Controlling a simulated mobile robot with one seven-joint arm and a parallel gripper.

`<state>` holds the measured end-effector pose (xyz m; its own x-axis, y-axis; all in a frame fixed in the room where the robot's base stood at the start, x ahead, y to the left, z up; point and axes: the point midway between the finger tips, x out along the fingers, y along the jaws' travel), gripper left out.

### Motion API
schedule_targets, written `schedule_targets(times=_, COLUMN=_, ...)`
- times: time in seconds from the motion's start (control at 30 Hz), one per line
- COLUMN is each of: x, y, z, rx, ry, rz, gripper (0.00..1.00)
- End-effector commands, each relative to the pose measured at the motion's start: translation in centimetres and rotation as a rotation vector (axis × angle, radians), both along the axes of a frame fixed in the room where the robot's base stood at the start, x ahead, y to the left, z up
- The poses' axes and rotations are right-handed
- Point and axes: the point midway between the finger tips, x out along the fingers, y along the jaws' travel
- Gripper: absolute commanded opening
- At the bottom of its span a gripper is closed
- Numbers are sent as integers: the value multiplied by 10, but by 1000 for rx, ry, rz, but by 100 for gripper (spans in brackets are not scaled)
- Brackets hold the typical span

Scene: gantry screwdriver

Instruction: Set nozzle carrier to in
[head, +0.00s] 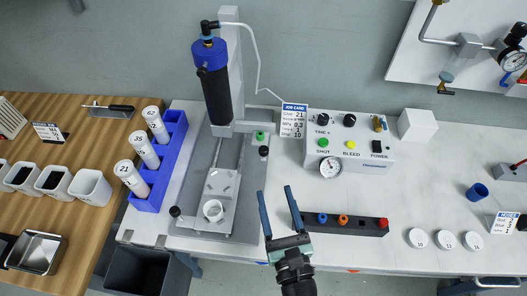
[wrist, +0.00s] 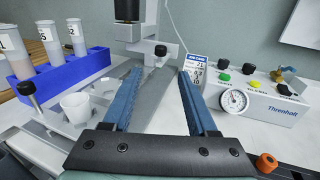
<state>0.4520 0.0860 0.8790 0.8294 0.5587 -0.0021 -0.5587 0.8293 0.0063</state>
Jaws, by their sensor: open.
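The gantry fixture stands left of centre in the head view, with a black dispenser barrel (head: 216,95) under a blue cap on an upright column (head: 235,75). A grey sliding block (head: 222,184) and a white cup (head: 213,210) sit at the front of its rail. I cannot tell which part is the nozzle carrier. A black knob (head: 263,152) stands right of the column base, also in the wrist view (wrist: 160,50); another black knob (head: 176,211) is at front left. My gripper (head: 276,191) is open and empty, in front of and right of the rail.
A control box (head: 350,145) with a gauge stands right of the fixture. A dark strip with coloured parts (head: 345,222) lies right of my gripper. A blue rack (head: 148,202) with white cartridges stands left. White discs (head: 445,239) lie at front right.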

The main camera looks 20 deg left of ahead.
Motion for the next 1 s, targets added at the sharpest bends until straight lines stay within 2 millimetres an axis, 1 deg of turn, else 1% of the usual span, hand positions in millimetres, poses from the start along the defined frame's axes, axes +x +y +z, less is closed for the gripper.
schedule_targets(times=0.17, x=24, y=17, z=4, rx=2, ry=-6, rz=4, gripper=58)
schedule_targets(times=0.4, x=67, y=46, z=4, rx=-2, ry=-8, rz=5, gripper=58)
schedule_targets(times=0.6, x=92, y=62, z=3, rx=-3, ry=-7, rz=2, gripper=58)
schedule_targets(times=0.8, x=103, y=69, z=3, rx=-4, ry=-6, rz=2, gripper=58)
schedule_targets(times=1.0, x=103, y=70, z=2, rx=-4, ry=-6, rz=1, gripper=58)
